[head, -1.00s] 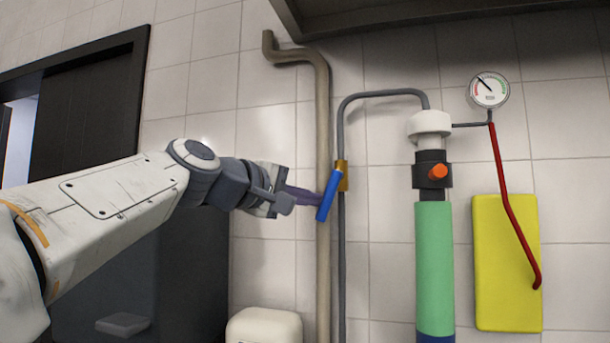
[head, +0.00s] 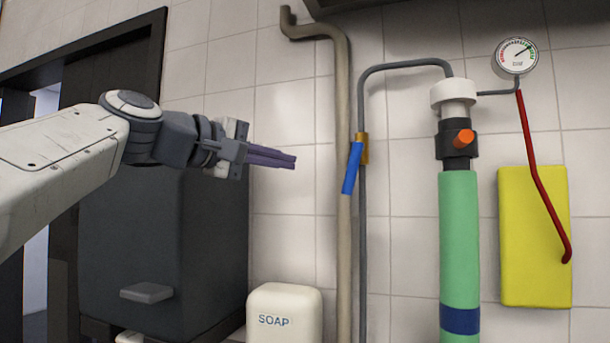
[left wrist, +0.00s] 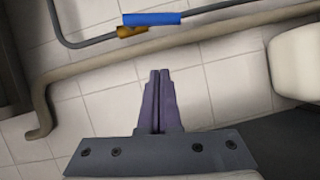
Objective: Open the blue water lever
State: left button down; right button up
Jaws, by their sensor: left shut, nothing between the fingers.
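The blue water lever (head: 352,168) is fixed to a brass valve (head: 362,148) on a thin grey pipe (head: 362,240) on the tiled wall. It hangs down from the valve, tilted slightly left at its lower end, in front of the beige pipe. The lever also shows at the top of the left wrist view (left wrist: 152,18), beside the brass valve (left wrist: 131,31). My left gripper (head: 295,161) is left of the lever, apart from it. Its purple fingers are together with nothing between them. My right gripper is out of view.
A thick beige pipe (head: 343,100) runs down the wall beside the valve. A soap dispenser (head: 285,312) is below my gripper. A green cylinder (head: 459,240), a gauge (head: 516,57) and a yellow panel (head: 534,235) are to the right.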

pick_arm(q)
jog(key=shift+v, duration=1.25)
jog(key=shift+s+d+r, duration=0.1)
jog(key=shift+d+r, duration=0.05)
